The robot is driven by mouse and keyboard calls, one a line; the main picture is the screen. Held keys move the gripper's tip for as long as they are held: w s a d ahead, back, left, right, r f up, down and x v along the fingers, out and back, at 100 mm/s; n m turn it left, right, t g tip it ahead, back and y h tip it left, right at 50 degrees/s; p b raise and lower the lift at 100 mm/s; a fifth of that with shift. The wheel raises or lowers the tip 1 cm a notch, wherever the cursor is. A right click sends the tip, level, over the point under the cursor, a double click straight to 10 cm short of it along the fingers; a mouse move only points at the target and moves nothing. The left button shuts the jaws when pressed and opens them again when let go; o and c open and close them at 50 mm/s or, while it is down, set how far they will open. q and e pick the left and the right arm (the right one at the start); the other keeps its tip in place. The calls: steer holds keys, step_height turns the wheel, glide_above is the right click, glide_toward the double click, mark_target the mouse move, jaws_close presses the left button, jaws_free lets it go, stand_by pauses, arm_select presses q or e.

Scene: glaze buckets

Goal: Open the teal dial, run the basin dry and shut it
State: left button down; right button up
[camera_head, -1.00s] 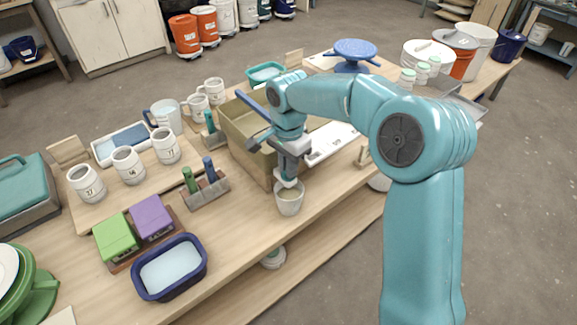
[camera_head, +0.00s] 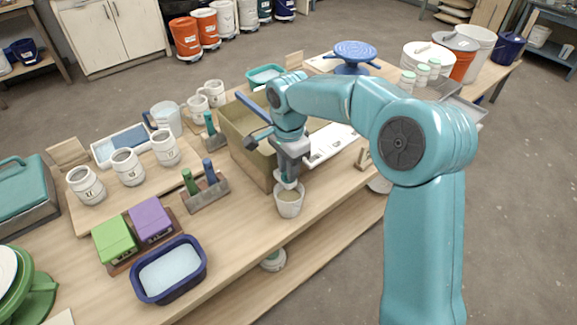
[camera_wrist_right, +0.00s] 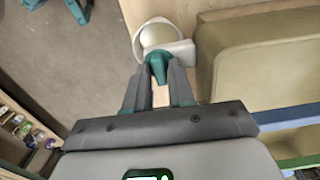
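The basin (camera_head: 241,123) is a tan, deep box near the middle of the table; its wall also fills the right side of the right wrist view (camera_wrist_right: 262,82). The teal dial (camera_wrist_right: 157,66) sits between the fingertips of my right gripper (camera_wrist_right: 158,76) in the right wrist view, with both fingers closed in against its sides. In the head view my right gripper (camera_head: 287,180) points down at the basin's front edge and hides the dial. A pale cup (camera_head: 290,204) stands just below it and shows beyond the dial in the wrist view (camera_wrist_right: 162,38). My left gripper is out of view.
Left of the basin are a tool block (camera_head: 206,192), green (camera_head: 115,239) and purple (camera_head: 150,219) boxes, a blue tub (camera_head: 170,271) and several labelled jars (camera_head: 128,167). A blue turntable (camera_head: 354,52) stands behind right. The table's front edge is close to the cup.

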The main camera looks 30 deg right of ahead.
step_height(320, 180, up, 16)
steer(key=p, duration=0.2)
steer(key=shift+r, duration=0.15)
stand_by(0.7)
